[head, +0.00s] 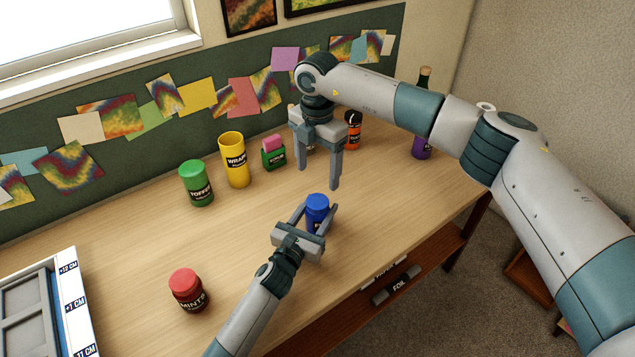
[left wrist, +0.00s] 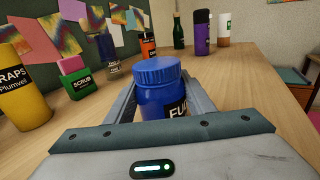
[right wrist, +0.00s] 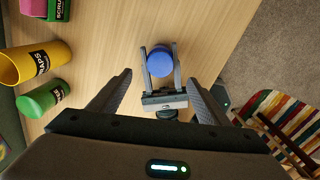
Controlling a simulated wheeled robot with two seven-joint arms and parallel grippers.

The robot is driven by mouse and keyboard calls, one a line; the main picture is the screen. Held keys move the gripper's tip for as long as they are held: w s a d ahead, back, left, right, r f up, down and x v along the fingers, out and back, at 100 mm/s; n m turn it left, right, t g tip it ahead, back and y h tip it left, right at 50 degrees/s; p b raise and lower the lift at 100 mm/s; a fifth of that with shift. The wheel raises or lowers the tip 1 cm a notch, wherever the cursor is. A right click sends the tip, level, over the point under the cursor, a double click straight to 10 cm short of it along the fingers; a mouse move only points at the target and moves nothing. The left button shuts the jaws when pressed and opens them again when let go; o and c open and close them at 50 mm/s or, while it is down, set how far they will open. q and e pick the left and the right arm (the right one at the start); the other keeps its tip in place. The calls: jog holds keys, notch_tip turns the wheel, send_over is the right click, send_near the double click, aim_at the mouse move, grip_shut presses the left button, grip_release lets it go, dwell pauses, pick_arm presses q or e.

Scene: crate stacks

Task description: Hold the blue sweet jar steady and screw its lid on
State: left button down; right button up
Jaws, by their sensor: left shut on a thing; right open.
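The blue sweet jar (head: 315,223) stands upright on the desk, and its blue lid (head: 317,203) sits on top of it. In the left wrist view the lid (left wrist: 156,70) rests on the jar body (left wrist: 165,101); I cannot tell how tight it is. My left gripper (head: 312,216) is shut on the jar's body, one finger on each side. My right gripper (head: 320,180) is open and empty, pointing down above the jar.
A red mints jar (head: 188,291) stands front left, near a white-edged tray (head: 75,310). Desk between them is clear.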

jog(key=shift+r, duration=1.35)
pick_arm(q)
jog(key=c, duration=0.7)
grip_release()
jog(key=shift+c, duration=0.2)
jog(key=shift+s, duration=0.1)
pick_arm(e)
jog(key=shift+f, duration=0.1)
pick_arm(q)
jog(key=b+v, duration=0.3)
jog(key=v, duration=1.2)
jog(key=shift+s+a+f, duration=0.15)
jog(key=shift+s+a, duration=0.05)
jog(key=shift+s, duration=0.15)
jog(key=shift+s+a, duration=0.35)
jog(key=shift+s, duration=0.3)
pick_arm(e)
jog(key=shift+f, duration=1.6)
